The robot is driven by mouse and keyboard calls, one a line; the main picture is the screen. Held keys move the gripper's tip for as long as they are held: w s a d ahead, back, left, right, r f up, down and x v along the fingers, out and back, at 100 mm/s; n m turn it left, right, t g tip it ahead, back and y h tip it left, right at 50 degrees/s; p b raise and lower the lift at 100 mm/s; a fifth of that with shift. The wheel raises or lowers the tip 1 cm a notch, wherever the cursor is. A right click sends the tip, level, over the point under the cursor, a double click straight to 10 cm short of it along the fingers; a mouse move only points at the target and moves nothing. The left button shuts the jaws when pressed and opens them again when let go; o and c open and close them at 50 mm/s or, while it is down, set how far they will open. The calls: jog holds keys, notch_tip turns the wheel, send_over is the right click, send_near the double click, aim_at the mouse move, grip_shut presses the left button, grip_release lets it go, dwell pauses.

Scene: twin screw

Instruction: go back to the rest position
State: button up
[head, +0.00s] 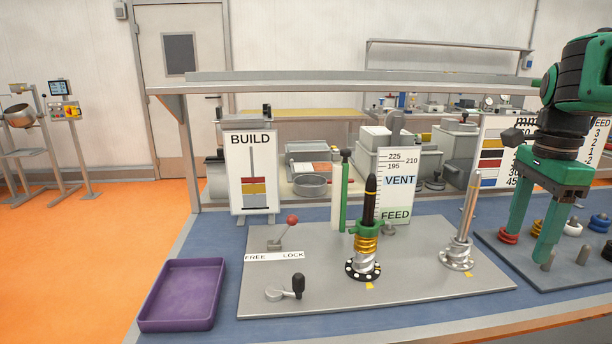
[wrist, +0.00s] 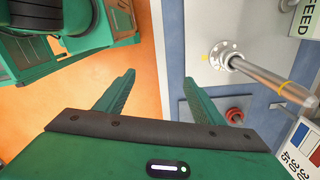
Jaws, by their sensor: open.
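My gripper (head: 531,246) is at the right in the head view, green, pointing down, with its two fingers apart over the near left part of the dark rack board (head: 527,262). In the wrist view my gripper (wrist: 158,77) has nothing between its fingers; orange floor and the bench edge show beyond them. A bare steel screw (head: 466,215) with a pale pointed rod stands on the grey plate, left of my gripper; it also shows in the wrist view (wrist: 250,70). A second screw, with gold rings (head: 367,245) and a dark rod (head: 370,200), stands further left.
Red rings (head: 508,236), yellow rings (head: 599,222) and a white piece (head: 573,228) sit on the rack board. A purple tray (head: 182,322) is at the front left. A red-knobbed lever (head: 291,220) and signboards stand on the bench. The shelf bar (head: 350,89) spans behind.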

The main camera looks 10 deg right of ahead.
jog(key=s+a+f+n, duration=0.3)
jog(key=s+f+n, duration=0.2)
jog(key=f+n, duration=0.2)
jog(key=s+a+f+n, duration=0.4)
jog(key=s+f+n, duration=0.2)
jog(key=f+n, duration=0.2)
jog(key=shift+s, duration=0.15)
